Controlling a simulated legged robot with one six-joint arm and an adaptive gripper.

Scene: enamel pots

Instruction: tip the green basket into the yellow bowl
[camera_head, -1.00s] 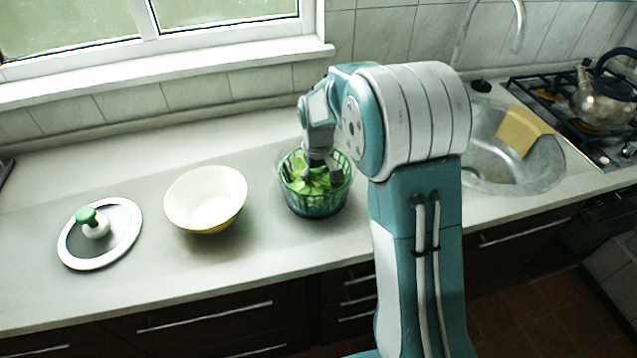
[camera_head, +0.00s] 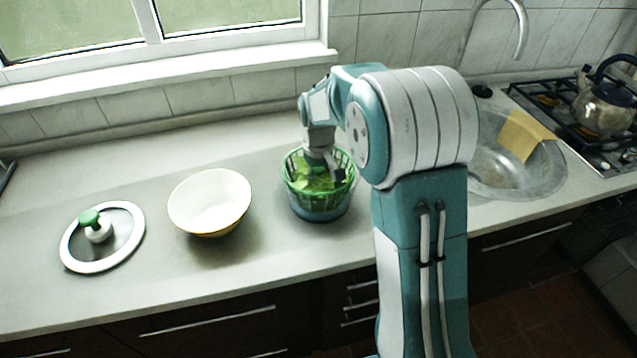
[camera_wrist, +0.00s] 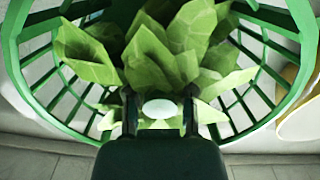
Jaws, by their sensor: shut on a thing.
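The green basket (camera_head: 318,203), full of green leaves (camera_head: 315,178), sits partly raised inside a clear bluish outer bowl (camera_head: 322,215), right of the yellow bowl. My gripper (camera_head: 336,174) reaches down into the basket from above and is shut on it. In the wrist view the fingers (camera_wrist: 160,112) stand among the leaves beside a pale oval part; the exact grip spot is partly hidden. The basket's slatted wall (camera_wrist: 40,62) surrounds them. The yellow bowl (camera_head: 209,202), white inside, stands empty and upright on the counter. Its edge also shows in the wrist view (camera_wrist: 302,108).
A round lid with a green knob (camera_head: 90,217) lies left of the yellow bowl. A sink (camera_head: 505,180) with a yellow cloth (camera_head: 524,137) and a hob with a kettle (camera_head: 606,105) are to the right. The window ledge and tiled wall are behind. The counter between basket and bowl is clear.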

